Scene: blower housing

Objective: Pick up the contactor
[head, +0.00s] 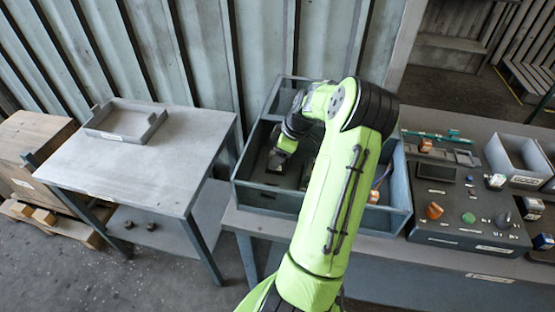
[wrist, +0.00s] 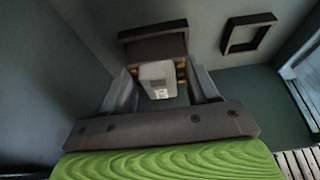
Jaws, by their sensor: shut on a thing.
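My gripper (head: 278,158) reaches down into the left part of a blue-grey open box (head: 262,197) on the workbench. In the wrist view, my gripper (wrist: 163,88) is shut on the contactor (wrist: 158,78), a light grey block with a small label, brassy terminals at its sides and a dark part at its far end. The fingers sit on its left and right sides. In the head view the arm and gripper hide most of the contactor. I cannot tell whether it touches the box floor.
A dark square frame (wrist: 248,33) lies nearby in the box. A control panel (head: 465,215) with knobs and a grey bin (head: 518,160) stand right of the box. At left, a table (head: 160,165) holds a shallow grey tray (head: 126,121); the tabletop is otherwise clear.

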